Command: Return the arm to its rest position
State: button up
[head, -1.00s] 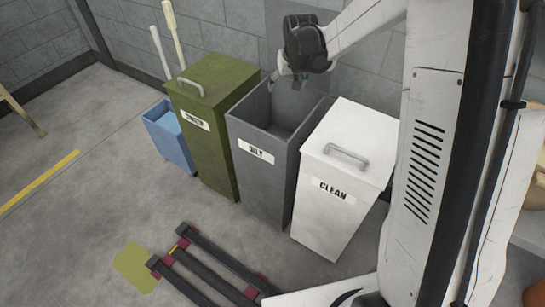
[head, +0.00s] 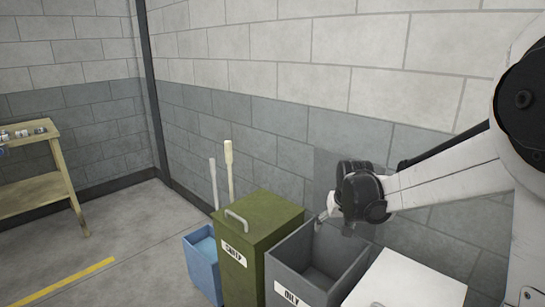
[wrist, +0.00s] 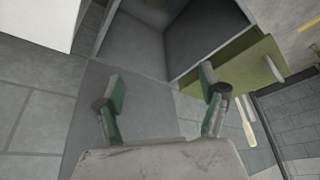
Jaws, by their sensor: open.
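My gripper (wrist: 160,98) is open and empty in the wrist view, its two green-padded fingers spread apart. Beyond the fingers are the grey wall and the open grey bin. In the head view my arm reaches in from the right, and my gripper (head: 325,213) is partly hidden at its end, above the back of the open grey bin labelled OILY (head: 285,272). The OILY bin also shows at the top of the wrist view (wrist: 170,40), and its visible inside looks empty.
A green lidded bin (head: 262,238) stands left of the OILY bin, and a white bin (head: 415,280) stands right of it. A wooden table (head: 40,172) stands far left. Open floor lies between.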

jog(key=s+r+t, duration=0.1)
jog(key=s+r, duration=0.4)
jog(key=s, duration=0.3)
jog(key=s+r, duration=0.5)
jog(key=s, duration=0.4)
jog(key=s+f+t, duration=0.1)
jog(key=s, duration=1.5)
